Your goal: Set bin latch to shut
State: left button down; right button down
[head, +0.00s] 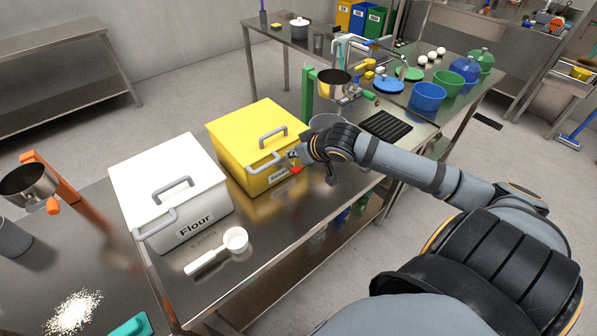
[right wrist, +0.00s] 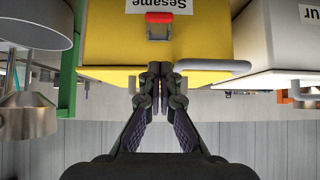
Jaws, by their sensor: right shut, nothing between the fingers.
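The yellow bin (head: 254,133) labelled Sesame stands on the steel table with its lid down. Its red latch (head: 296,170) is on the front face, beside the label. In the right wrist view, which looks upside down, the red latch (right wrist: 158,32) with a grey tab sits between the label and the fingertips. My right gripper (head: 293,157) is at the bin's front. In the wrist view its fingers (right wrist: 159,74) are together and empty, by the bin's edge and apart from the latch in the picture. I cannot tell whether they touch the bin. My left gripper is out of view.
The bin's grey front handle (right wrist: 213,66) is close beside my fingers. A white Flour bin (head: 172,185) stands to the left, with a white scoop (head: 233,241) in front. A green post (head: 308,95) and a grey pot stand to the right.

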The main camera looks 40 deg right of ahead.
aim_at(298, 170)
jog(key=shift+s+d+f, duration=0.15)
jog(key=shift+s+f, duration=0.55)
jog(key=shift+f, duration=0.3)
jog(key=shift+s+f+p, duration=0.35)
jog(key=shift+f, duration=0.05)
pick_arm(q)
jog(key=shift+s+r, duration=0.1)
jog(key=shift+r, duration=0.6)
pick_arm(e)
jog(key=shift+f, duration=0.1)
jog(key=shift+w, duration=0.1)
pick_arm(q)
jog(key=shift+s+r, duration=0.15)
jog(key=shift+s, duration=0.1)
pick_arm(e)
jog(key=shift+s+f+t, duration=0.2)
jog(key=shift+s+t, duration=0.05)
jog(key=shift+t, duration=0.15)
